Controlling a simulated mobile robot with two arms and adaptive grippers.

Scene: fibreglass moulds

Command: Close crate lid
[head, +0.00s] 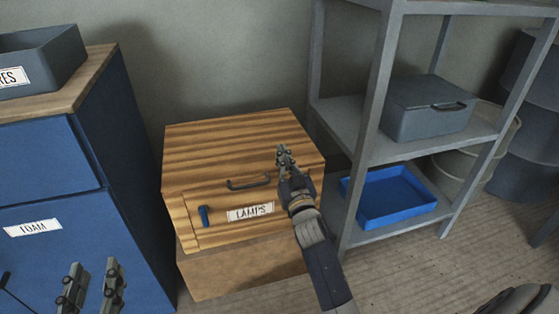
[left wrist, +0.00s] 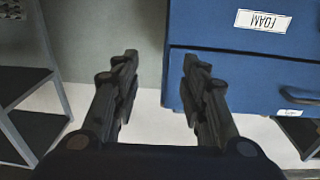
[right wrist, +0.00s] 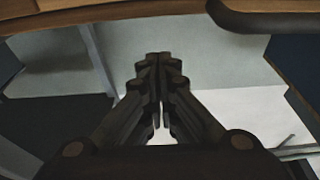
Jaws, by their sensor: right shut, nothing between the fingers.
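The wooden crate (head: 240,135) with striped grain and a LAMPS label (head: 250,212) stands in the middle of the head view, on a plainer brown box. Its top looks flat. Its front panel (head: 225,200) has a dark bar handle (head: 249,182) and a blue latch (head: 204,215), and looks about flush with the crate front. My right gripper (head: 283,152) is shut and empty, in front of the crate's right part; whether it touches is unclear. Its closed fingers (right wrist: 158,60) show in the right wrist view, below a wooden edge. My left gripper (head: 93,266) is open and empty, by the blue cabinet.
The blue cabinet (head: 45,180) with a FOAM label stands left, carrying a grey bin (head: 50,55). A grey shelf rack (head: 365,115) stands close right of the crate, with a grey case (head: 425,105) and a blue tray (head: 390,195). Floor is free in front.

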